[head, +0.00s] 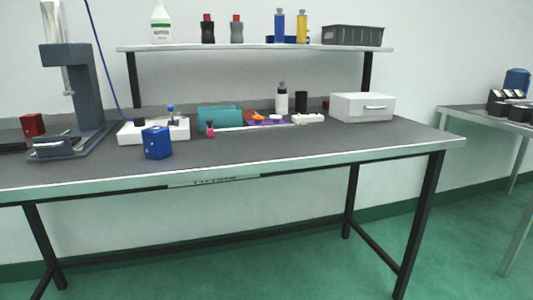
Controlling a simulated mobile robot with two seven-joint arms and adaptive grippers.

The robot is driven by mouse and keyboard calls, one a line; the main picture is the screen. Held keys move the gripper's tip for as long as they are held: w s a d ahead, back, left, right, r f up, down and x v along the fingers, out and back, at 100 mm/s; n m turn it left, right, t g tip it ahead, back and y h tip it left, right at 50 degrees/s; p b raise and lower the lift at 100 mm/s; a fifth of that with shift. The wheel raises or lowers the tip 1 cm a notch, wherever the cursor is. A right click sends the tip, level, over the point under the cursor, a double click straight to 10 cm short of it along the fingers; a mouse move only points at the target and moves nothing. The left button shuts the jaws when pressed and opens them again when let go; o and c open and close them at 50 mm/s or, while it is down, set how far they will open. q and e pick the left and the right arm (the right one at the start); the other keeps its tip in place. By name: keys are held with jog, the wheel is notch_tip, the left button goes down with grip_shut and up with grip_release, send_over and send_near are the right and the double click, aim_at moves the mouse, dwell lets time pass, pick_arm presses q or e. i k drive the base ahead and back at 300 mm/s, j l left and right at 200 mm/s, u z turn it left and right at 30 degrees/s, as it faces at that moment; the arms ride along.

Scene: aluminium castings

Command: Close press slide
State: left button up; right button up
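A dark blue-grey bench press (87,90) stands at the left end of the workbench, with a shiny metal cylinder (54,22) at its upper front. Low on its base is a grey block with a lighter top (50,146), which may be the slide. It sits at the front left of the base, below the press head. I cannot tell how far the slide is out. Neither of my grippers is in view.
A red block (33,124) stands left of the press and a blue block (156,143) to its right on the workbench (260,150). A shelf (250,48) spans above.

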aim_at(60, 141)
jog(key=u, duration=1.2)
